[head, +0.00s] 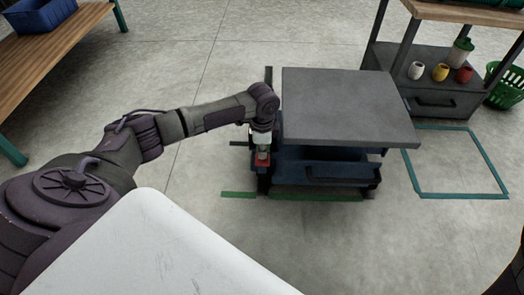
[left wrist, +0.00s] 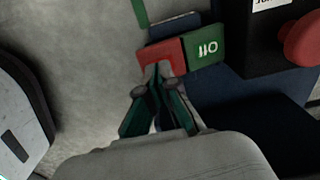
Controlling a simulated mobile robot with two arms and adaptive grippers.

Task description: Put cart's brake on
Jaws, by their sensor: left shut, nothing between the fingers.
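The cart (head: 345,105) stands on the floor in the middle of the head view, with a flat grey top and a dark blue lower body. At its left front corner is a small red part (head: 262,156). In the left wrist view there is a red pad (left wrist: 150,58) beside a green pad (left wrist: 205,47) with white marks. My left gripper (head: 262,143) is at that corner. Its fingers (left wrist: 158,70) are shut and empty, with the tips over the red pad; I cannot tell whether they touch it. My right gripper is not in view.
A black box with a red knob (left wrist: 302,40) is close right of the pads. A teal floor outline (head: 460,195) lies right of the cart, empty. A shelf unit (head: 440,100) with cups stands at the back right, a wooden bench (head: 50,50) at the left.

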